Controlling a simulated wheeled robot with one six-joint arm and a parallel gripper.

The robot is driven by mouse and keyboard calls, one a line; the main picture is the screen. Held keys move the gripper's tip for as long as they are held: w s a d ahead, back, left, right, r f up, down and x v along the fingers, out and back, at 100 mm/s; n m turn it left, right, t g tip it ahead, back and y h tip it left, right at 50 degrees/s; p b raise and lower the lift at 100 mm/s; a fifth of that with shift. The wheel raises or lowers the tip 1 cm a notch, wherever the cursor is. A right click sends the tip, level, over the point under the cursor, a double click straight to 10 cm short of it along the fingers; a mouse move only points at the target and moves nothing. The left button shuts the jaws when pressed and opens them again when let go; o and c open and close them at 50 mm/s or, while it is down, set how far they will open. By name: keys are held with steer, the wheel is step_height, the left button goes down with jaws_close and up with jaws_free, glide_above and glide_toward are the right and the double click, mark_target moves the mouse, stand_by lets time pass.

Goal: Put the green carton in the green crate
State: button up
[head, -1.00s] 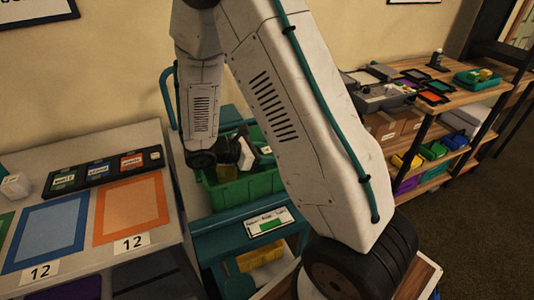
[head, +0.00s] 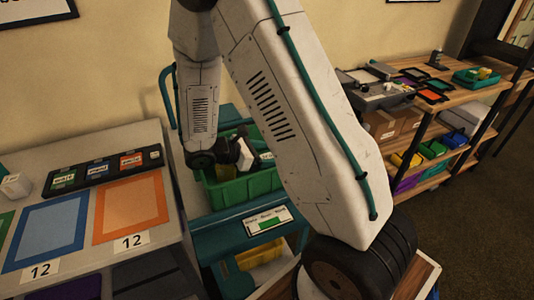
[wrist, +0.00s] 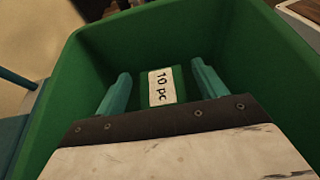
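The green crate (head: 250,190) stands on a teal cart, partly hidden behind my arm in the head view. Its green wall (wrist: 75,75) surrounds my gripper in the wrist view. My gripper (wrist: 160,72) reaches into the crate with its two teal fingers apart. Between and beyond the fingers is the green carton (wrist: 177,76), with a white "10 pc" label. The carton appears to lie inside the crate, not gripped. In the head view the fingertips are hidden; the white gripper body (head: 245,154) shows.
A table at left holds blue (head: 45,232) and orange (head: 131,208) mats and a black labelled tray (head: 100,172). A sign (head: 268,220) hangs on the cart's front. A wooden shelf (head: 440,125) with several bins and boxes stands at right.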

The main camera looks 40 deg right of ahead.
steer(key=shift+s+f, duration=0.25)
steer(key=shift+s, duration=0.05)
steer(key=shift+w+r, duration=0.15)
steer(key=shift+r, duration=0.35)
steer(key=v, duration=0.7)
steer(key=s+a+r+m+t+y, duration=0.2)
steer(key=s+a+r+m+y, duration=0.2)
steer(key=s+r, duration=0.5)
steer(key=s+a+r+m+t+y, duration=0.3)
steer(key=s+r+m+y, duration=0.5)
steer(key=s+r+m, duration=0.1)
steer(key=s+m, duration=0.1)
steer(key=s, duration=0.1)
steer(key=shift+s+a+r+m+y, duration=0.3)
steer(key=shift+a+r+m+y, duration=0.05)
steer(key=shift+a+m+y, duration=0.05)
